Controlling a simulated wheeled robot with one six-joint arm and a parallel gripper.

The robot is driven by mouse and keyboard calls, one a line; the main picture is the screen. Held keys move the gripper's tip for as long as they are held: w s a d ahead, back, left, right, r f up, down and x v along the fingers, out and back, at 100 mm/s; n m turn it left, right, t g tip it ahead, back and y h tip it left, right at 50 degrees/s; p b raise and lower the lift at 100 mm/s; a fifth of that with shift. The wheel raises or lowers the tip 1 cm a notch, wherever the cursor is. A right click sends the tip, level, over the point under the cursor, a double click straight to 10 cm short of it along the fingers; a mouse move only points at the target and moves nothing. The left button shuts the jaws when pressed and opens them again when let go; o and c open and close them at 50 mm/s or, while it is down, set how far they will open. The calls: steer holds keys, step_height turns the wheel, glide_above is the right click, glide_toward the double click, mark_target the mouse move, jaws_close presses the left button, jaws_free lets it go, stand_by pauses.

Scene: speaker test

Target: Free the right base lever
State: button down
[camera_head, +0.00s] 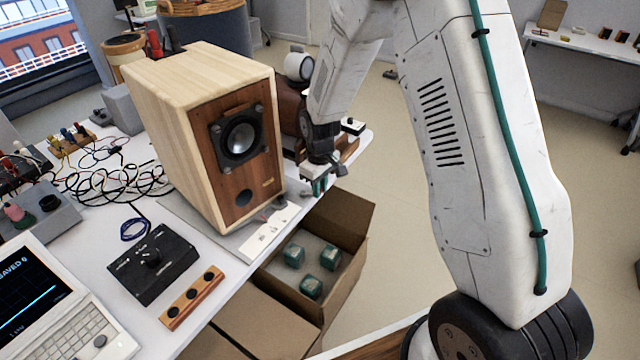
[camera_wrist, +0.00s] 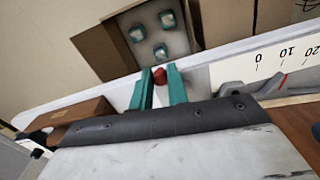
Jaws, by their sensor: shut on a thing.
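The wooden speaker (camera_head: 200,130) stands upright on a pale base plate (camera_head: 262,236) at the table's right edge. My gripper (camera_head: 319,186) is low beside the speaker's front right corner, by the table edge. In the wrist view its two teal fingers (camera_wrist: 158,88) are shut on a small red knob (camera_wrist: 159,75), which looks like the end of the right base lever. The rest of that lever is hidden behind the fingers and gripper body. A grey lever-like part (camera_wrist: 240,88) lies to the right, beside a white scale plate (camera_wrist: 292,62) marked 0, 10, 20.
An open cardboard box (camera_head: 345,215) with several teal-and-white blocks stands below the table edge, under my gripper. A black control box (camera_head: 153,262), a wooden strip with black knobs (camera_head: 192,297), a laptop (camera_head: 60,320) and tangled cables (camera_head: 115,170) crowd the table's left.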

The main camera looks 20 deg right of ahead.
steer(key=shift+s+a+m, duration=0.2)
steer(key=shift+a+m, duration=0.05)
steer(key=shift+m, duration=0.75)
steer(key=c, duration=1.4)
jaws_free()
steer(key=shift+o, duration=0.2)
step_height(320, 180, up, 8)
steer(key=shift+f, duration=0.1)
steer(key=shift+s, duration=0.1)
